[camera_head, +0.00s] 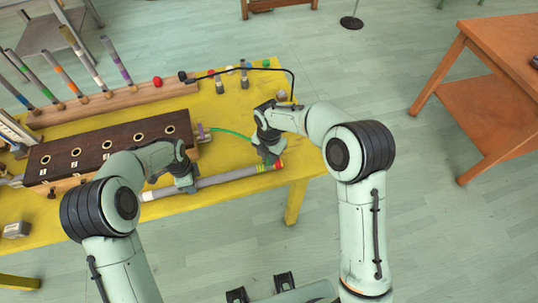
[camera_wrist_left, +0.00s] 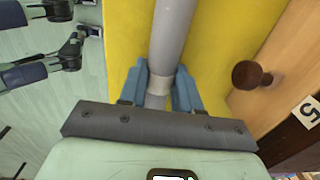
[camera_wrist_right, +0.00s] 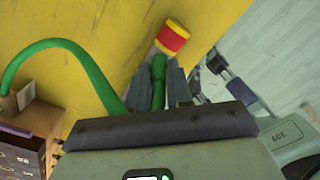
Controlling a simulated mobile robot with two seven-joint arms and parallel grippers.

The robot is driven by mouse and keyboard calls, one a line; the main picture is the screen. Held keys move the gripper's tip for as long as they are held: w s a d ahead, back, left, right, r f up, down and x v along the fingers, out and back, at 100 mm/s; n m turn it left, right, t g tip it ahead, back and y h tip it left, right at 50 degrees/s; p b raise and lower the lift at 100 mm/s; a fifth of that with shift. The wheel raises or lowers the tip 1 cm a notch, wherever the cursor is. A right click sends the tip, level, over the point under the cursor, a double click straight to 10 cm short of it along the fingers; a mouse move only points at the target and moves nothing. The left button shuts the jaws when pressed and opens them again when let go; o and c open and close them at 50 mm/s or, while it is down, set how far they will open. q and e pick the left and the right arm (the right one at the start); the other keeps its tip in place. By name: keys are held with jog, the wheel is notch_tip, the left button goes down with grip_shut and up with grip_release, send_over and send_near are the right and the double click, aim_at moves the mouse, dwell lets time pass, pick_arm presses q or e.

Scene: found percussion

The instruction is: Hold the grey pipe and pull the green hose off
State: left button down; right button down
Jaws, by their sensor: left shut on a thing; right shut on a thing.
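The grey pipe (camera_head: 225,177) lies slanted along the front edge of the yellow table. My left gripper (camera_head: 186,186) is shut around it; in the left wrist view the pipe (camera_wrist_left: 172,35) runs between the blue fingers (camera_wrist_left: 158,85). The green hose (camera_head: 232,133) arcs from the dark block's right end toward my right gripper (camera_head: 270,157). In the right wrist view the hose (camera_wrist_right: 85,62) loops behind the gripper, and a green length sits between the shut fingers (camera_wrist_right: 160,85). A red and yellow banded end (camera_wrist_right: 172,38) is just beyond. I cannot tell whether hose and pipe are joined.
A dark wooden block with several round holes (camera_head: 118,140) stands behind the pipe. A wooden rack (camera_head: 120,101) with several coloured sticks is farther back. A black cable (camera_head: 250,68) arches at the back right. An orange-brown table (camera_head: 490,120) stands at the right.

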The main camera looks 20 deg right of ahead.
jog(key=shift+r, duration=0.2)
jog(key=shift+r, duration=1)
jog(key=shift+r, duration=0.1)
jog(key=shift+r, duration=1.45)
pick_arm(q)
jog(key=c, duration=0.7)
grip_release()
jog(key=shift+r, duration=0.1)
